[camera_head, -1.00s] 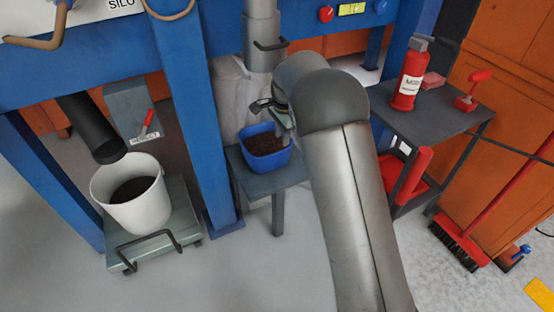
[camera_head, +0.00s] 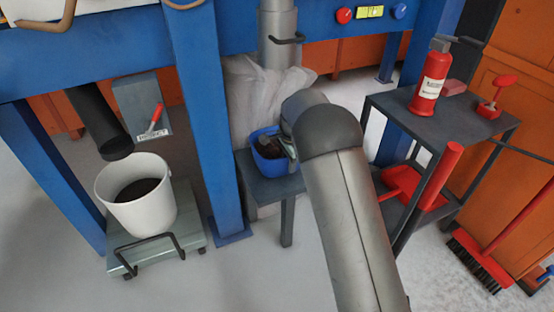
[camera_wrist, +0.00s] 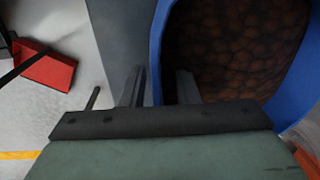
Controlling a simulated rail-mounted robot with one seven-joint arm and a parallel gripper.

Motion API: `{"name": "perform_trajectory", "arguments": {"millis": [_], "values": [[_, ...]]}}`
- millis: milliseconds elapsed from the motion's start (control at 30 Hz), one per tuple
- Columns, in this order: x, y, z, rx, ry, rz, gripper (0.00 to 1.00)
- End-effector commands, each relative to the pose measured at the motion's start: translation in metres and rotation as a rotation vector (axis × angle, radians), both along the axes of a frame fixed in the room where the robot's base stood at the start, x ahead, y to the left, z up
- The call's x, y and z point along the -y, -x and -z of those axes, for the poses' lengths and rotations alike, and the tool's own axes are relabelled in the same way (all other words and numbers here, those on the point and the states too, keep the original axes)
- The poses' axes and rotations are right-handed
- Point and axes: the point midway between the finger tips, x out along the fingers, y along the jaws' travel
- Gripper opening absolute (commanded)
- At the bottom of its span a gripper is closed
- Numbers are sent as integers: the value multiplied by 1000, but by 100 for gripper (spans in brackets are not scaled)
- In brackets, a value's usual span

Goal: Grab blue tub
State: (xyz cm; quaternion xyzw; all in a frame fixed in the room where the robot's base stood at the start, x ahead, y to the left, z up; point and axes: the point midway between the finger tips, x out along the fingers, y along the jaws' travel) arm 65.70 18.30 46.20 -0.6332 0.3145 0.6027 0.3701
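The blue tub (camera_head: 270,168) stands upright on a small grey table (camera_head: 258,185) below the grey spout and holds dark brown material. In the wrist view the tub's blue wall (camera_wrist: 157,45) runs between my two fingers, with the brown contents (camera_wrist: 235,45) on the right side. My gripper (camera_wrist: 160,78) is open, one finger outside the wall and the other inside the rim. I cannot tell whether either finger touches the wall. In the head view my arm covers the tub's right side and most of the gripper.
A white bucket (camera_head: 140,210) stands on a wheeled platform (camera_head: 130,258) at the left. A blue post (camera_head: 210,120) rises just left of the small table. A dark shelf (camera_head: 445,120) with a fire extinguisher (camera_head: 430,78) is at the right. A red broom (camera_head: 485,265) is farther right.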

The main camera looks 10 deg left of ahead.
Motion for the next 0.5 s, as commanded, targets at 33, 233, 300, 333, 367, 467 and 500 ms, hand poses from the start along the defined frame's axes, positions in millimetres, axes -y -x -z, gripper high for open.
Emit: {"name": "perform_trajectory", "arguments": {"millis": [33,233,300,333,367,467,500], "values": [[0,0,1,1,-1,0,28],[0,0,0,1,0,-1,17],[0,0,0,1,0,-1,0],[0,0,0,1,0,-1,0],[0,0,0,1,0,-1,0],[0,0,0,1,0,-1,0],[0,0,0,1,0,-1,0]]}}
